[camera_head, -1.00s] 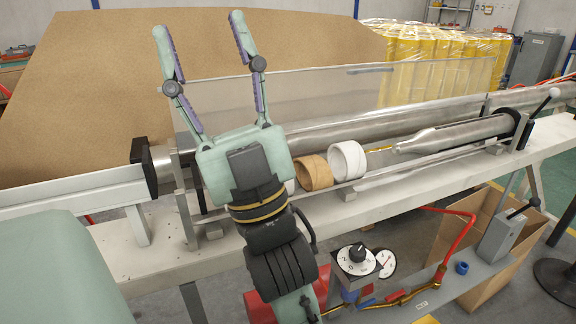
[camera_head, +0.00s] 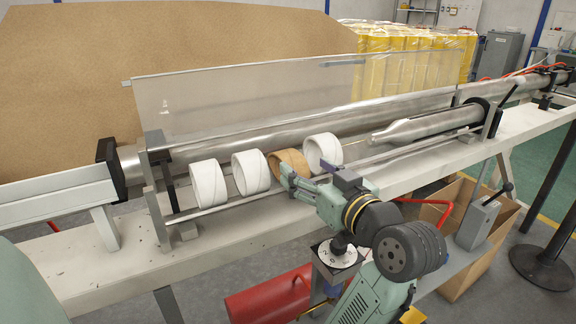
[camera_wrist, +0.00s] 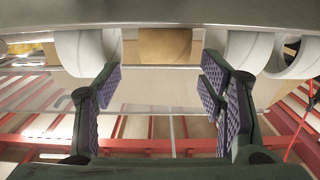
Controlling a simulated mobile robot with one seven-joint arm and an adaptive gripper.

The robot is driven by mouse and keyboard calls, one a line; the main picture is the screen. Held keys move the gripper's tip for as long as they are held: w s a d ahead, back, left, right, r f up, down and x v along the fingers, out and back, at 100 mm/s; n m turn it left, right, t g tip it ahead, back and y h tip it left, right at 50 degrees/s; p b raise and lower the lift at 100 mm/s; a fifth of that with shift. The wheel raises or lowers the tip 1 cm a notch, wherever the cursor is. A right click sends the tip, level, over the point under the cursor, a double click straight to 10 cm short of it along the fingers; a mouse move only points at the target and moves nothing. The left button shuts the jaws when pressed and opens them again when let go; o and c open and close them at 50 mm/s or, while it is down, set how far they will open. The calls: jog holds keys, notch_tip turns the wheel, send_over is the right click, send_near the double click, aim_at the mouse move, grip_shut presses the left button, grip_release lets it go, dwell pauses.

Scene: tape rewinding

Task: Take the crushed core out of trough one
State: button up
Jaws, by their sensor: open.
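A row of ring-shaped cores lies along the machine's rail trough (camera_head: 420,147). From the left there are a white core (camera_head: 208,184), a second white core (camera_head: 251,173), a brown core (camera_head: 291,160) and a third white core (camera_head: 323,150). I cannot tell crushing on any of them. My gripper (camera_head: 305,170) is open and reaches in from the front at the brown core. In the wrist view the brown core (camera_wrist: 165,46) sits centred beyond the gap between my fingertips (camera_wrist: 160,66). White cores flank it there, close to both fingers. No number shows on the trough.
A clear guard panel (camera_head: 235,95) and a long steel tube (camera_head: 240,140) stand behind the cores. A pointed steel mandrel (camera_head: 430,128) lies to the right. A control dial (camera_head: 337,252) and red cylinder (camera_head: 268,297) sit below the front edge. Bare beam shows at front left.

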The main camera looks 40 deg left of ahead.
aim_at(290, 156)
jog(key=shift+x, duration=1.05)
jog(key=x, duration=0.1)
jog(key=p+x, duration=0.1)
jog(key=x, duration=0.1)
jog(key=p+x, duration=0.1)
jog(key=x, duration=0.1)
jog(key=shift+s+r, duration=0.3)
jog(key=shift+r, duration=0.05)
jog(key=shift+w+a+f, duration=0.1)
jog(key=shift+w+a, duration=0.1)
jog(key=shift+a, duration=0.1)
jog(key=c, duration=1.2)
